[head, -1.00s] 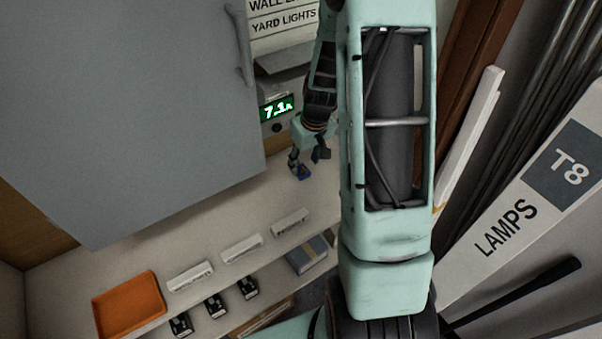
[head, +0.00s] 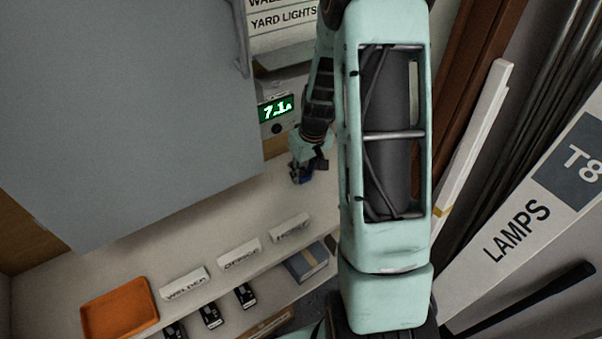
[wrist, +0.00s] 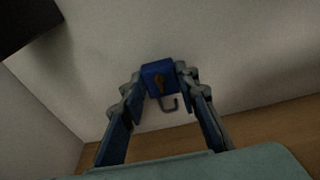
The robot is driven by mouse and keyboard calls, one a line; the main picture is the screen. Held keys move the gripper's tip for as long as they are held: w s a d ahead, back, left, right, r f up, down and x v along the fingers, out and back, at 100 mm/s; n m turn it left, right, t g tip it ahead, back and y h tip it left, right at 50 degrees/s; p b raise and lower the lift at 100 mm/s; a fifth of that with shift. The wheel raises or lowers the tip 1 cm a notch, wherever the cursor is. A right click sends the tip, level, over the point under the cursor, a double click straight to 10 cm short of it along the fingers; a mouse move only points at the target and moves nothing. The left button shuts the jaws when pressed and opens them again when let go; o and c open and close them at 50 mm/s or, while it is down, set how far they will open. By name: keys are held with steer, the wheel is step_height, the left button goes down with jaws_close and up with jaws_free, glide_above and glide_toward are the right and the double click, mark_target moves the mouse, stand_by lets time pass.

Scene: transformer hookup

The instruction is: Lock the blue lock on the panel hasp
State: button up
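The blue lock (wrist: 157,78) is between the fingertips of my gripper (wrist: 161,83) in the wrist view. Both fingers touch its sides. In the head view the lock (head: 301,176) is small and dark under my gripper (head: 303,168), close above the pale counter. A large grey panel door (head: 130,110) fills the left of the head view, with a grey fitting (head: 241,42) at its right edge. I cannot make out the hasp clearly in either view.
The counter (head: 225,215) has free room. Label blocks (head: 239,254), an orange tray (head: 118,308) and a grey-blue box (head: 306,262) lie nearer the front. A "LAMPS" box (head: 520,230) is at right.

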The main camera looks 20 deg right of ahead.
jaws_close()
steer(key=shift+r+p, duration=1.9)
steer(key=shift+r, duration=1.15)
